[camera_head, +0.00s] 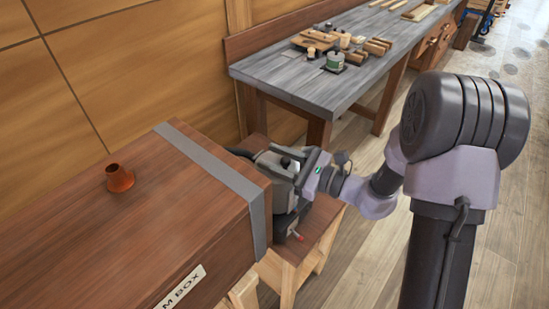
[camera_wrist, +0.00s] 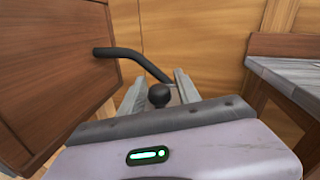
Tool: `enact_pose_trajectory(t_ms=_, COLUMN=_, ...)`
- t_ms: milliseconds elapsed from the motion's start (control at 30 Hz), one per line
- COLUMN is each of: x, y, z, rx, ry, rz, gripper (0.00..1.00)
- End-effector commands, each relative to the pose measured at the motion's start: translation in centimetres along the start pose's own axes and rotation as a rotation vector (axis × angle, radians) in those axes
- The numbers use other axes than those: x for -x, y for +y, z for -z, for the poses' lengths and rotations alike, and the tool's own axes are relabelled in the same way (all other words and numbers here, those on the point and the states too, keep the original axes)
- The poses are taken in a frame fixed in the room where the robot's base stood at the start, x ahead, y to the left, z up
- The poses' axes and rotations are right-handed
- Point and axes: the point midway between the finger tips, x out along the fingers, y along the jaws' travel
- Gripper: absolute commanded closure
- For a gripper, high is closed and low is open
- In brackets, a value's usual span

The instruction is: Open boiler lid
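The boiler (camera_head: 282,222) is a grey metal body on a small wooden stand at the end of the steam box. Its top is partly covered by my gripper (camera_head: 287,168). In the wrist view, a round black knob (camera_wrist: 159,95) shows between the two grey fingers of my gripper (camera_wrist: 160,88). The fingers stand apart, with a narrow gap on each side of the knob. I cannot tell whether the lid is raised. A black hose (camera_wrist: 125,53) runs from the box side down behind the knob.
A grey-topped workbench (camera_head: 275,75) with tools stands behind. The wooden stand (camera_head: 318,240) is under the boiler. Open floor lies at the right.

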Motion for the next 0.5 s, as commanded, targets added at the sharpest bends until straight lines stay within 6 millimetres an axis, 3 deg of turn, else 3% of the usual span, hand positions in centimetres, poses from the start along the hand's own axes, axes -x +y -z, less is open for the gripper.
enact_pose_trajectory(t_ms=33, x=0.01, y=0.00, z=0.01, rx=0.000, ry=0.000, rz=0.000, gripper=0.73)
enact_pose_trajectory(t_ms=167, x=0.02, y=0.00, z=0.01, rx=0.000, ry=0.000, rz=0.000, gripper=0.99)
enact_pose_trajectory(t_ms=500, x=0.03, y=0.01, z=0.03, rx=0.000, ry=0.000, rz=0.000, gripper=1.00)
